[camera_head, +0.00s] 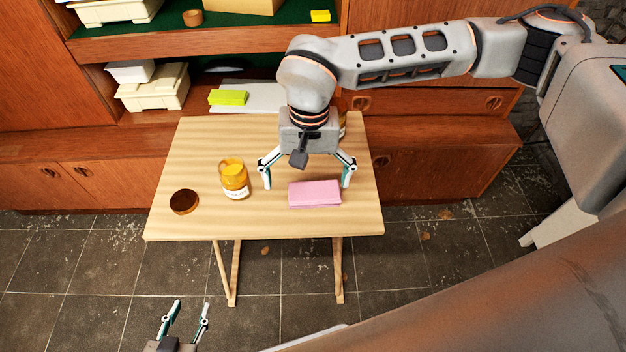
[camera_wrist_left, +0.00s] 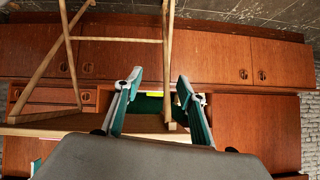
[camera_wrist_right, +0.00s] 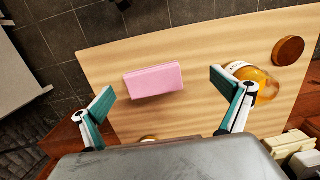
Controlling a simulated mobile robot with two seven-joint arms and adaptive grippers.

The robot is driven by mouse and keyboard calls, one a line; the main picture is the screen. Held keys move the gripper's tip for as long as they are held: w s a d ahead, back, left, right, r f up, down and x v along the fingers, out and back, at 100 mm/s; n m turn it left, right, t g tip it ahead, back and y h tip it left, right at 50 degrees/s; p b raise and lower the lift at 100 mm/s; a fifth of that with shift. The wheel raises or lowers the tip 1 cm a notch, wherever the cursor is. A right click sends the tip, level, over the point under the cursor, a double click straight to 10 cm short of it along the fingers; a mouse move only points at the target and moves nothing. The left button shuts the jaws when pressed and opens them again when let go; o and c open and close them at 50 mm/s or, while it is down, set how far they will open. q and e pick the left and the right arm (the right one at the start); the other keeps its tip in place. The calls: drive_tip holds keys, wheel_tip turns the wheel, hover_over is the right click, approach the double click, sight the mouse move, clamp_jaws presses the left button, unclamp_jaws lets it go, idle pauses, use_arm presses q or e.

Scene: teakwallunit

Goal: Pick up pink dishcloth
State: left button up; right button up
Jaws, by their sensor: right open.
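The pink dishcloth (camera_head: 315,194) lies folded flat on the light wooden table (camera_head: 190,150), near its front edge. It also shows in the right wrist view (camera_wrist_right: 153,81), ahead of and between the two fingers. My right gripper (camera_head: 308,184) is open and empty above the table, with its fingers on either side of the cloth's area. The cloth is apart from both fingers in the right wrist view. My left gripper (camera_head: 188,307) is open and empty, low in front of the table; its fingers also show in the left wrist view (camera_wrist_left: 158,85).
A jar with orange contents (camera_head: 233,180) stands left of the cloth, close to my right gripper's left finger. A round brown lid (camera_head: 184,201) lies farther left. A yellow block (camera_head: 228,97) and cream boxes (camera_head: 160,88) sit on the wall unit behind. Tiled floor lies in front.

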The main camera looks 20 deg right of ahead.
sight(315, 191)
drive_tip(key=shift+w+d+r, duration=0.25)
drive_tip(key=shift+w+d, duration=0.45)
drive_tip(key=shift+d, duration=0.05)
drive_tip(key=shift+w+d+f+h, duration=0.15)
drive_tip(key=shift+d+h, duration=0.05)
drive_tip(key=shift+h, duration=0.1)
wheel_tip(315, 191, down, 2)
drive_tip(key=shift+f, duration=0.25)
drive_tip(key=f, duration=0.2)
drive_tip(key=f+b, duration=0.1)
drive_tip(key=f, duration=0.1)
drive_tip(key=shift+w+d+f, duration=0.15)
drive_tip(key=shift+d+f, duration=0.05)
drive_tip(key=shift+f, duration=0.2)
drive_tip(key=c, duration=1)
drive_tip(key=shift+w+r, duration=0.1)
drive_tip(key=shift+r, duration=0.5)
use_arm(q)
drive_tip(key=shift+d+r+p, duration=0.15)
drive_tip(key=shift+r+p, duration=0.2)
drive_tip(key=shift+p, duration=0.75)
use_arm(e)
wheel_tip(315, 191, up, 19)
